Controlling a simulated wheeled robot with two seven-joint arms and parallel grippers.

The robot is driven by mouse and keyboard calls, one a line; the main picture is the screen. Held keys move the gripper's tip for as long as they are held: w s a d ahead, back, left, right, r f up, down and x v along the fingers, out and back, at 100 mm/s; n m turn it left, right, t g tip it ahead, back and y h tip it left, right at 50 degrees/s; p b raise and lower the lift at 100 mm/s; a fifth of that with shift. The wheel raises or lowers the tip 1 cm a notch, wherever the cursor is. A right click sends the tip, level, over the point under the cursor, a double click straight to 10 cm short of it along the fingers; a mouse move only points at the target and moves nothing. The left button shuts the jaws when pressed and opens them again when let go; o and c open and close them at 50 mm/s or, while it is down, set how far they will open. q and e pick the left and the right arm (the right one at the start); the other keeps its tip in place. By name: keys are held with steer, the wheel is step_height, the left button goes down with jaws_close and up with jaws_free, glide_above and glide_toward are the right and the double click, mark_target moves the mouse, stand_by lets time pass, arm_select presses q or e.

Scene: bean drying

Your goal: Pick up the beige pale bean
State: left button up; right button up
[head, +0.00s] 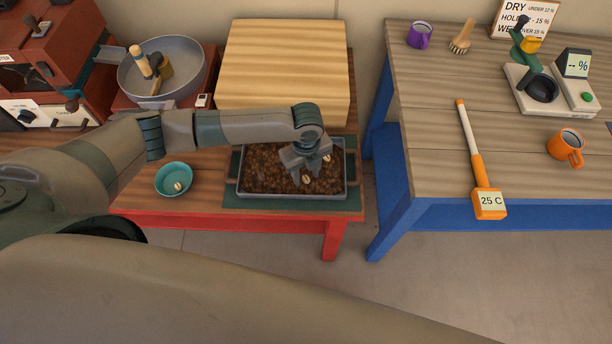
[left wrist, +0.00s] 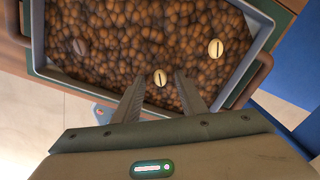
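A beige pale bean (left wrist: 160,78) lies on the brown beans in the tray (left wrist: 262,22), between my left gripper's fingertips as seen in the left wrist view. It also shows in the head view (head: 306,179). A second pale bean (left wrist: 215,48) lies further right and deeper in the tray, also in the head view (head: 326,158). My left gripper (head: 303,184) points down over the tray, open, its fingers (left wrist: 158,86) apart. Whether it touches the beans I cannot tell. My right gripper is not in view.
A larger grey-brown bean (left wrist: 79,46) lies in the tray. A wooden block (head: 285,60) stands behind. The blue table (head: 425,150) is right, past a gap.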

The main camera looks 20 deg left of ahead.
mark_target(308, 180)
arm_select(q)
steer(key=shift+f, duration=0.25)
jaws_close()
steer(key=shift+r, duration=0.1)
stand_by(0.3)
steer(key=shift+r+b, duration=0.5)
steer(key=shift+r, duration=0.3)
steer(key=shift+s+d+r+b, duration=0.1)
steer(key=shift+d+r+b, duration=0.15)
steer(key=shift+r, duration=0.4)
steer(key=shift+s+d+r+b, duration=0.1)
steer(key=shift+r+b, duration=0.15)
steer(key=shift+r, duration=0.35)
steer(key=s+d+r+b, duration=0.2)
steer(key=s+d+r, duration=0.3)
steer(key=d, duration=0.4)
steer(key=shift+s+d+r+b, duration=0.2)
steer(key=shift+r+b, duration=0.2)
steer(key=shift+r, duration=0.5)
